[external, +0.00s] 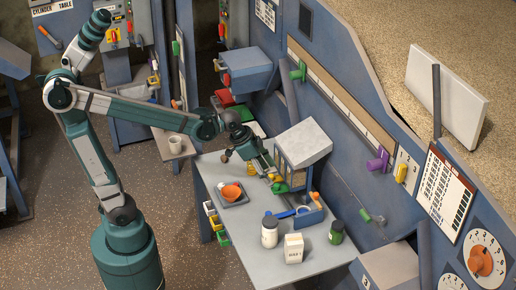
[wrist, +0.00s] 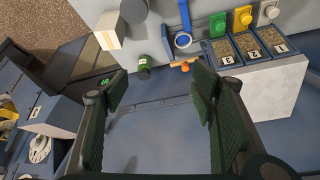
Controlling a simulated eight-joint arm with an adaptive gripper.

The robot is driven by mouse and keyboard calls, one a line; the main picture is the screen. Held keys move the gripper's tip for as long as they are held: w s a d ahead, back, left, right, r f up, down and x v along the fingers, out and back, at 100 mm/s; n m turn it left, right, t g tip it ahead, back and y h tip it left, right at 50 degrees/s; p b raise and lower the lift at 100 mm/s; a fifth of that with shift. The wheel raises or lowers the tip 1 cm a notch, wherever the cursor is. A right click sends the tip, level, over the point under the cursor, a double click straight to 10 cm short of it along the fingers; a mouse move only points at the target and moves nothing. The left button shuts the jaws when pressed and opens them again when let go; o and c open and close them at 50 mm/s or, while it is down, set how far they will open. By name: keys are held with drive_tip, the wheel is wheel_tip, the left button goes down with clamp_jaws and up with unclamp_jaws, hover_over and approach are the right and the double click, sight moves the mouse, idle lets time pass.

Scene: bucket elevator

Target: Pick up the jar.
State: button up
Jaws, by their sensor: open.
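Two jars stand on the grey table (external: 240,222): a white jar with a dark lid (external: 269,231) and a smaller green jar with a dark lid (external: 336,233). The green jar (wrist: 144,66) shows in the wrist view beyond the left finger; a dark round lid (wrist: 133,10) at its top edge looks like the white jar's. My gripper (external: 272,172) is open and hangs over the far part of the table, beside the grey-topped box, apart from both jars. In the wrist view my gripper (wrist: 160,88) has nothing between its fingers.
A white carton (external: 293,248) stands between the jars. An orange bowl (external: 231,192) sits on a small tray. The table's front corner is clear.

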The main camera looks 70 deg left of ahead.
drive_tip(key=w+d+f+m, duration=0.2)
drive_tip(key=w+d+f, duration=0.2)
drive_tip(key=w, duration=0.4)
drive_tip(key=m+g+h+b, duration=0.2)
drive_tip(key=m+g, duration=0.1)
drive_tip(key=m, duration=0.1)
approach(337, 224)
drive_tip(key=x, duration=0.8)
drive_tip(key=shift+d+f, duration=0.15)
drive_tip(key=shift+f, duration=0.15)
drive_tip(key=shift+w+d+f, duration=0.15)
drive_tip(key=shift+f, duration=0.2)
drive_tip(key=shift+f, duration=0.1)
drive_tip(key=shift+b+x, duration=0.3)
drive_tip(key=shift+x, duration=0.9)
drive_tip(key=shift+w, duration=0.1)
drive_tip(key=shift+b+x, duration=0.55)
drive_tip(key=shift+x, duration=2)
